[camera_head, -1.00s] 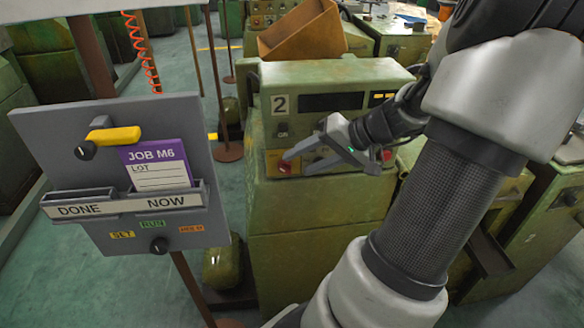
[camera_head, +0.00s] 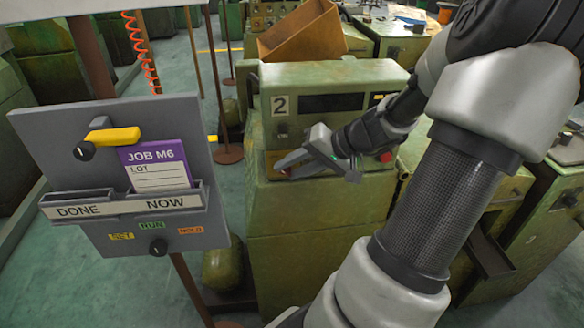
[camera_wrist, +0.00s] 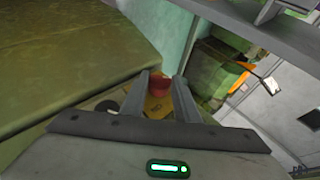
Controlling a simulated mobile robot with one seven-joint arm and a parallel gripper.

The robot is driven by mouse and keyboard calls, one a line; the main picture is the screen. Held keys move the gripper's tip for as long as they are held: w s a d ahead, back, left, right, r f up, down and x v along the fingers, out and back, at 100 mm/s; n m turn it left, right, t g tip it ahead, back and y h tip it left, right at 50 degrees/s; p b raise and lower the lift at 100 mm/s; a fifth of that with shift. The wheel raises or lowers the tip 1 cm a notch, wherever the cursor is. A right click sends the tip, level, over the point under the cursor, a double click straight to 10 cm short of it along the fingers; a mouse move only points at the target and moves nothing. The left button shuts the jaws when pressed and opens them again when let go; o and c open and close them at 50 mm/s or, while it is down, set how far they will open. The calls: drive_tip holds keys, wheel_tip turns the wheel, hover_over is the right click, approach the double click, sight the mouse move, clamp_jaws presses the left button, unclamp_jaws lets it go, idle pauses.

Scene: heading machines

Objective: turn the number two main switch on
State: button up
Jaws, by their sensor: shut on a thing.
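The number two machine (camera_head: 330,210) is a worn green cabinet with a "2" plate (camera_head: 280,105) on its panel. Its main switch is a red knob (camera_wrist: 158,82) on a yellow plate (camera_wrist: 156,106), seen in the wrist view between my fingers. My gripper (camera_head: 284,167) reaches in from the right at the panel's lower left; it also shows in the wrist view (camera_wrist: 160,88). It is shut on the red knob. In the head view my fingers hide the knob, and the lettering on its plate is too small to read.
A grey job board (camera_head: 85,215) stands at the left with a purple JOB M6 card (camera_head: 157,165) and a yellow-handled knob (camera_head: 113,135). A brown open box (camera_head: 303,38) sits behind machine two. Another red button (camera_head: 386,157) lies right of my gripper.

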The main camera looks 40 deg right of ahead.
drive_tip(key=shift+f, duration=0.1)
drive_tip(key=shift+s+d+f+m+t+y+b, duration=0.1)
drive_tip(key=shift+f+m+t+y+b, duration=0.1)
drive_tip(key=shift+t+y+b, duration=0.4)
drive_tip(key=shift+d+f+m+t+y+b, duration=0.1)
drive_tip(key=shift+f+m+t+y+b, duration=0.1)
drive_tip(key=shift+t+y+b, duration=0.35)
drive_tip(key=m+t+y+b, duration=0.1)
drive_tip(key=t+y, duration=0.1)
drive_tip(key=f+t+y+b, duration=0.1)
drive_tip(key=shift+d+m+t+y, duration=0.1)
drive_tip(key=shift+m+t+y, duration=0.25)
drive_tip(key=shift+m, duration=0.05)
drive_tip(key=shift+a+f+m+t+y+b, duration=0.1)
drive_tip(key=shift+f+m+t+y+b, duration=0.3)
drive_tip(key=shift+m+t, duration=0.8)
drive_tip(key=shift+a+f+m+t+y+b, duration=0.15)
drive_tip(key=shift+m+t+b, duration=0.5)
drive_tip(key=shift+t, duration=0.95)
drive_tip(key=shift+a+f+m+t+y+b, duration=0.1)
drive_tip(key=shift+m+t+y+b, duration=0.3)
drive_tip(key=shift+m+t, duration=0.8)
drive_tip(key=shift+t, duration=0.4)
drive_tip(key=o, duration=1)
drive_tip(key=shift+o, duration=0.2)
